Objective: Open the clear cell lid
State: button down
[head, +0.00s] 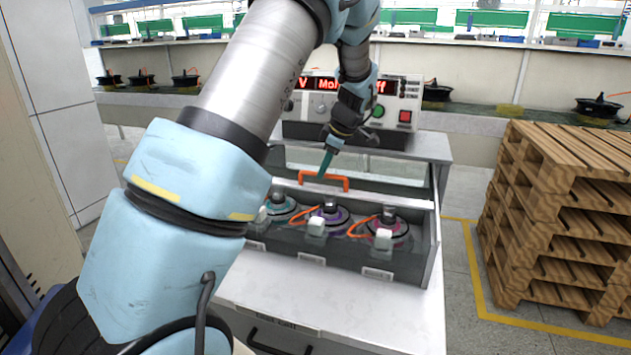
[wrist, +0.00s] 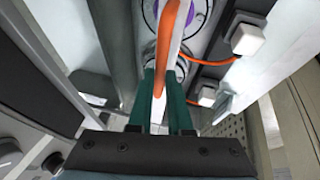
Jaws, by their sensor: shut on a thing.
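The clear cell lid (head: 400,184) lies over the back part of the test cell, behind a white bar. Its orange handle (head: 345,181) stands at its front. My gripper (head: 325,170) reaches down to the handle from behind and above. In the wrist view, the green fingers (wrist: 165,100) are shut on the orange handle (wrist: 172,45), which runs up between them. How far the lid is raised or slid is hard to tell.
Several hub motors (head: 384,231) with orange cables sit in the cell (head: 437,235). A control box with a red display (head: 405,100) stands behind it. Wooden pallets (head: 560,220) are stacked at the right. Floor between cell and pallets is clear.

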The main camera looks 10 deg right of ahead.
jog(key=w+d, duration=0.1)
jog(key=w, duration=0.1)
jog(key=w+d, duration=0.2)
jog(key=w, duration=0.1)
jog(key=w+d+p, duration=0.1)
jog(key=w, duration=0.2)
jog(key=shift+w+d, duration=0.25)
jog(key=shift+d, duration=0.1)
jog(key=c, duration=0.8)
grip_release()
jog(key=shift+c, duration=0.2)
jog(key=b+v, duration=0.2)
jog(key=v, duration=0.8)
jog(key=shift+s+r, duration=0.2)
jog(key=shift+r, duration=0.15)
